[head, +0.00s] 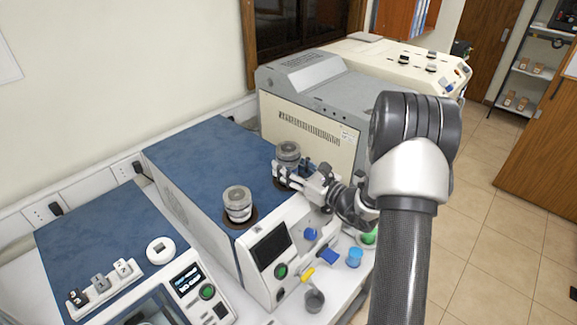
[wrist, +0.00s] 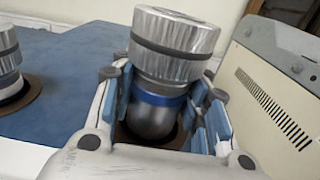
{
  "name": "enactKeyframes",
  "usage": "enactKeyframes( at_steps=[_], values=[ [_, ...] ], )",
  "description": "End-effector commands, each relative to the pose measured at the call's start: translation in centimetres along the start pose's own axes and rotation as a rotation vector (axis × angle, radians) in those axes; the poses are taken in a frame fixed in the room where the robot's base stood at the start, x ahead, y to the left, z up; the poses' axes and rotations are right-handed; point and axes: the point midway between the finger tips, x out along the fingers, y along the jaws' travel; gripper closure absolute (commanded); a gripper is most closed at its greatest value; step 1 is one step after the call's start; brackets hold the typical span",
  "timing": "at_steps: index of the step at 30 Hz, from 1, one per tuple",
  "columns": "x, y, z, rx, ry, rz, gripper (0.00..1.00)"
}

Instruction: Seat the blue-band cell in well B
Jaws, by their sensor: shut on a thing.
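The blue-band cell (wrist: 163,98) is a silver cylinder with a ribbed lid, a dark ring and a blue band above a rounded base. My gripper (wrist: 167,112) has its blue-padded fingers shut around it near the band. In the head view my gripper (head: 293,176) reaches in from the right and the cell (head: 288,152) stands over the far well of the blue-topped unit. A brown well ring (wrist: 180,138) shows beneath the cell in the wrist view. I cannot tell whether the base is inside the well or just above it. The well letters are not readable.
A second silver cell (head: 238,203) stands in the nearer well, left of my gripper. A grey machine (head: 315,120) stands close behind. A numbered rack (head: 105,285) and a white ring (head: 160,250) lie on the left unit. Small cups (head: 354,257) stand on the bench in front.

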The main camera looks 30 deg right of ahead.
Motion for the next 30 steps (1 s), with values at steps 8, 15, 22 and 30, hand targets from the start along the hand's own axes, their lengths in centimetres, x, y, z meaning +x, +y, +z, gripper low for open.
enactKeyframes(
  at_steps=[8,15,22,30],
  values=[
    [0.0,0.0,-0.6,-0.002,-0.003,0.0,0.92],
    [0.0,0.0,-0.5,-0.002,-0.003,0.0,0.92],
    [0.0,0.0,-1.2,-0.002,-0.003,0.0,0.92],
    [0.0,0.0,-2.5,-0.002,-0.003,0.0,0.92]
  ],
)
